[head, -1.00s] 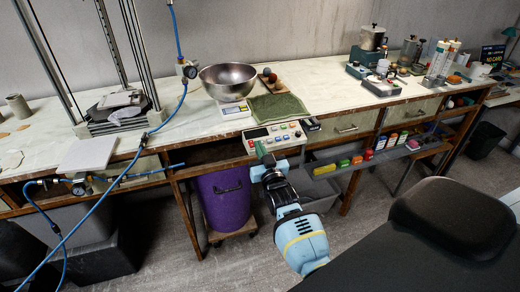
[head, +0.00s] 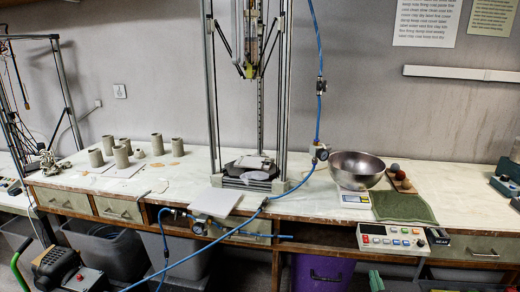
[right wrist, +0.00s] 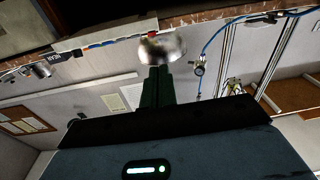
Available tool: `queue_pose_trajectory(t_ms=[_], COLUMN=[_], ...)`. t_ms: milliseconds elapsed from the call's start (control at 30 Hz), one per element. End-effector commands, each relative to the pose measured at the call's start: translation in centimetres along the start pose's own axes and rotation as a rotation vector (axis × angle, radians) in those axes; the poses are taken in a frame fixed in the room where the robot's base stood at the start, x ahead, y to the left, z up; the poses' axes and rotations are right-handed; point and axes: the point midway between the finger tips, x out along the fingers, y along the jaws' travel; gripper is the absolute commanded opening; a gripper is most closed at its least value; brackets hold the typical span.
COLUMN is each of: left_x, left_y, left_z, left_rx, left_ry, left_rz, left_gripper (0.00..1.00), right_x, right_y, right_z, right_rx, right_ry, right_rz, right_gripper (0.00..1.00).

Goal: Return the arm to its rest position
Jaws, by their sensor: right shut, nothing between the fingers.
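My right gripper (head: 376,281) barely shows at the bottom edge of the head view, as a dark green tip below the control box. In the right wrist view its two green fingers (right wrist: 156,88) are together, with nothing between them. They point towards the metal bowl (right wrist: 163,48), which lies beyond the tips in that view. The rest of my right arm is out of the head view. My left gripper is in neither view.
A long workbench holds a metal bowl (head: 357,170) on a scale, a green cloth (head: 404,207) and a control box (head: 393,240) at its front edge. A tall frame (head: 250,100) with blue hoses stands mid-bench. Grey cylinders (head: 122,157) stand at left. A purple bin (head: 322,272) is below.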

Motion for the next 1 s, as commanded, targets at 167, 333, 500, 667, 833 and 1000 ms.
queue_pose_trajectory(t_ms=[167, 333, 500, 667, 833, 1000], left_x=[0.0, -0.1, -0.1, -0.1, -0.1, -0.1], left_y=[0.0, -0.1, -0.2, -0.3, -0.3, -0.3], left_z=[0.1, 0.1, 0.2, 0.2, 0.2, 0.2], left_rx=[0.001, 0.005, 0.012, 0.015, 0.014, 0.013], left_ry=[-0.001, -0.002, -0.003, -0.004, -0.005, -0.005], left_rz=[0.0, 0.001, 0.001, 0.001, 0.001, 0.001], left_gripper=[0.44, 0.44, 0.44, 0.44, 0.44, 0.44], right_x=[-8.7, -17.7, -27.4, -35.4, -40.0, -41.1], right_y=[-1.6, -3.3, -5.1, -6.5, -7.4, -7.6], right_z=[6.8, 11.3, 14.2, 15.2, 15.2, 15.1], right_rx=[-0.048, -0.072, -0.079, -0.071, -0.061, -0.057], right_ry=[-0.197, -0.384, -0.573, -0.726, -0.815, -0.836], right_rz=[-0.084, -0.17, -0.258, -0.329, -0.37, -0.38], right_gripper=[0.0, 0.0, 0.0, 0.0, 0.0, 0.0])
